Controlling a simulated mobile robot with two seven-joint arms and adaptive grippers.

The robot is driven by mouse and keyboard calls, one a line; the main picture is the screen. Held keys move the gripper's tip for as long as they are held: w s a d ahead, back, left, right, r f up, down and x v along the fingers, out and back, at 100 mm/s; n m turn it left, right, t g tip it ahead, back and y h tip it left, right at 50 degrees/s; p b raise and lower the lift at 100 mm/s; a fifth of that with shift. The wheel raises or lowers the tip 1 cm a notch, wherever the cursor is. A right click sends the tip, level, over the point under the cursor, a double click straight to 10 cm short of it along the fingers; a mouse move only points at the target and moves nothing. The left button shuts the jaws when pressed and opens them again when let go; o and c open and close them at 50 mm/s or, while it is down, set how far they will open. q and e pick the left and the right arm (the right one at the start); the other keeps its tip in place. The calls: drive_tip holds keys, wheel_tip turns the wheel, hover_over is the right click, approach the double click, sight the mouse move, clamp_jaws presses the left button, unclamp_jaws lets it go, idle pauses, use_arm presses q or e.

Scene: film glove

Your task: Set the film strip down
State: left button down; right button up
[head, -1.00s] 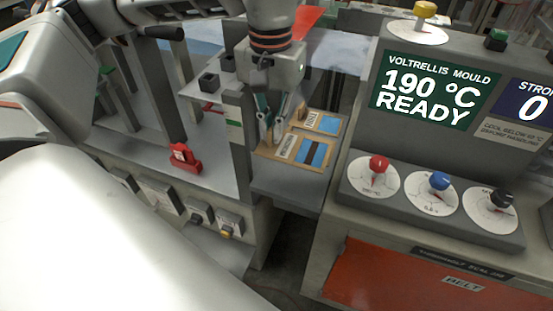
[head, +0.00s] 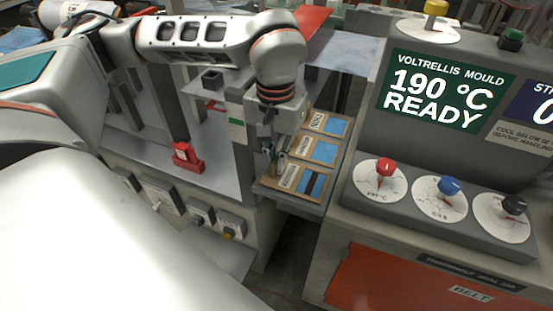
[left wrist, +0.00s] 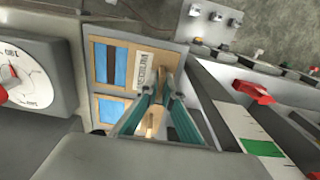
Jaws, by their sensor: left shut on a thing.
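The film strip (head: 313,184) is a tan card with a pale label and a blue patch crossed by a dark band. It is the nearest card at the grey shelf in the head view, and it also shows in the left wrist view (left wrist: 111,66). My left gripper (head: 270,168) is shut on a tan tab at its label end; the teal fingers (left wrist: 160,90) close there in the left wrist view. The card looks flat and level with the shelf; I cannot tell whether it touches. My right gripper is not in view.
Two similar tan cards with blue patches, a middle one (head: 322,151) and a far one (head: 334,127), lie behind it. A grey post (head: 238,125) stands close left of my gripper. The mould console with dials (head: 440,198) is close on the right. A red switch (head: 187,158) sits further left.

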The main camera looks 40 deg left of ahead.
use_arm(q)
drive_tip(key=shift+f, duration=0.15)
drive_tip(key=c, duration=2.2)
unclamp_jaws()
drive_tip(key=shift+c, duration=0.2)
drive_tip(key=shift+r, duration=0.5)
wheel_tip(320, 180, up, 11)
drive_tip(key=p, duration=0.2)
drive_tip(key=shift+r, duration=0.15)
